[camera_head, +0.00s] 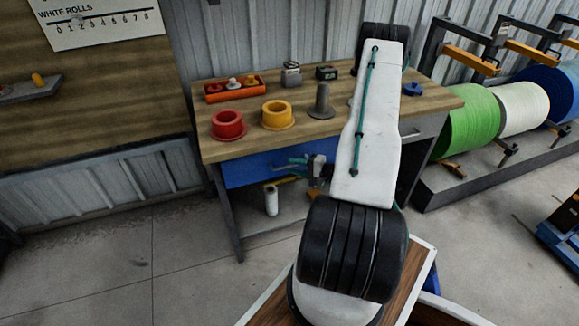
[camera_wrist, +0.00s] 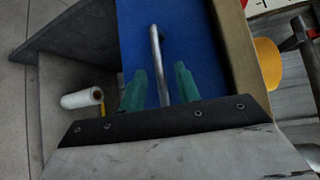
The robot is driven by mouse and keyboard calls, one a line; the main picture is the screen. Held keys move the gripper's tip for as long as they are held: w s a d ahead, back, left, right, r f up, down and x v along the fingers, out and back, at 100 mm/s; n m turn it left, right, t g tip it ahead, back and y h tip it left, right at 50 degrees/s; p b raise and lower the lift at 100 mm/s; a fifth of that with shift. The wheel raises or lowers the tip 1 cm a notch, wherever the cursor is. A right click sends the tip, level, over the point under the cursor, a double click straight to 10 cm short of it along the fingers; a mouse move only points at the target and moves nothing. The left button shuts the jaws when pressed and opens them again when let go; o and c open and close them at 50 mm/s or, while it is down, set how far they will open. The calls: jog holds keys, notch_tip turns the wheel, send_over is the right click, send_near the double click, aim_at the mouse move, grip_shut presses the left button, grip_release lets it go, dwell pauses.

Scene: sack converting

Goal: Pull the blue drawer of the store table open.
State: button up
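The store table (camera_head: 330,135) stands against the corrugated wall. Its blue drawer (camera_head: 240,171) is under the left of the top, and its front looks flush with the table. The blue front (camera_wrist: 195,35) fills the upper middle of the wrist view, with a metal bar handle (camera_wrist: 156,55) on it. My gripper (camera_head: 296,162) is at the drawer's front. In the wrist view my gripper's teal fingers (camera_wrist: 160,80) are apart, one on each side of the bar, with gaps showing. The handle's near end is hidden by the gripper body. My arm covers part of the table.
A red ring (camera_head: 229,124), a yellow ring (camera_head: 278,114), a grey cone (camera_head: 321,103) and an orange tray (camera_head: 234,90) stand on the table top. A white roll (camera_head: 271,200) stands on the lower shelf. A rack with a green roll (camera_head: 470,122) is right. The floor at left is clear.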

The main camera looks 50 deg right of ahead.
jog(key=shift+x, duration=1.3)
